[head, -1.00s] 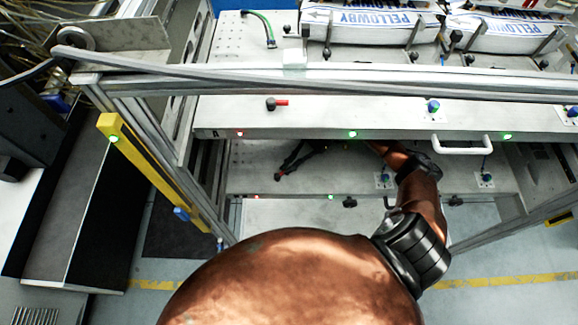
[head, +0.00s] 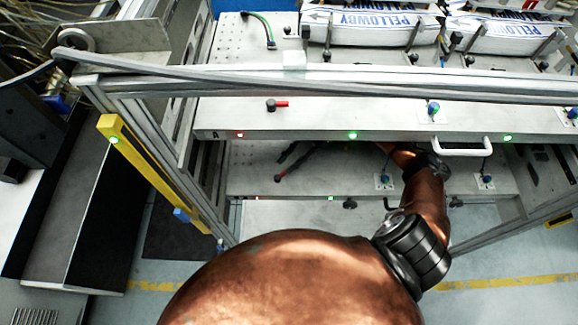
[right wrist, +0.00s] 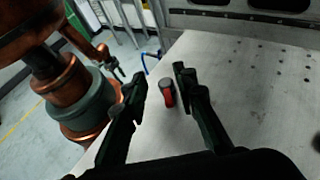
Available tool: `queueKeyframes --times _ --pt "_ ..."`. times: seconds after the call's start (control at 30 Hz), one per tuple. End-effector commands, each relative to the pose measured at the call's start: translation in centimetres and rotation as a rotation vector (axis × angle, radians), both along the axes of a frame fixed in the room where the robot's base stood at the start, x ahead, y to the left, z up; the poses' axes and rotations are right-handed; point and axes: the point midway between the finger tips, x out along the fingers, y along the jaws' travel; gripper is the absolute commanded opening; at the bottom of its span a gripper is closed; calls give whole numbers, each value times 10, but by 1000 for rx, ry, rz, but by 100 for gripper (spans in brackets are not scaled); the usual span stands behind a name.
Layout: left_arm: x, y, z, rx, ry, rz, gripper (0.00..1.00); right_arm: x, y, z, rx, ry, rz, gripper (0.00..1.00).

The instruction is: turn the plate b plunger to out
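The plate B plunger, a black knob with a red handle, shows in the right wrist view (right wrist: 167,92) on the grey lower plate (right wrist: 235,100). Its red handle points toward the camera. My right gripper (right wrist: 160,84) is open, with one black finger to each side of the plunger in that view; I see no contact. In the head view the right gripper (head: 297,160) is mostly hidden under the upper plate (head: 300,118). A red tip (head: 279,178) shows beside its dark fingers. A copper arm of mine with small dark ends shows left in the wrist view; its gripper state is unclear.
The upper plate, marked A, carries a similar red-handled plunger (head: 277,104) and a white handle (head: 461,148). It overhangs the lower plate (head: 330,180). Blue-topped fittings (head: 384,181) stand near my right forearm. A yellow post (head: 150,170) is at left.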

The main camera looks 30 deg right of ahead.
Motion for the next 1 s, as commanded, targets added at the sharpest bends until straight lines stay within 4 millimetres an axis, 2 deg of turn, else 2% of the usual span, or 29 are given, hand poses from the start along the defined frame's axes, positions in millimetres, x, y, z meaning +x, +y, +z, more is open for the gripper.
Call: queueKeyframes --times 0.03,0.2,0.4,0.77,0.87,1.0 --pt "0 0 0 0 0 0 40 0 -1 11 -2 -3 1 26" --pt "1 -1 0 -1 -1 0 40 0 0 38 -1 -3 1 26" --pt "1 -1 0 -1 -1 0 40 0 0 53 -1 -1 0 26" --pt "2 -1 2 -1 -2 0 40 -1 0 54 1 1 0 26" --pt "4 -2 11 -2 -6 0 40 -7 -1 51 7 4 -1 26" --pt "11 -2 39 -2 -17 0 40 -29 -2 37 25 11 -2 26"
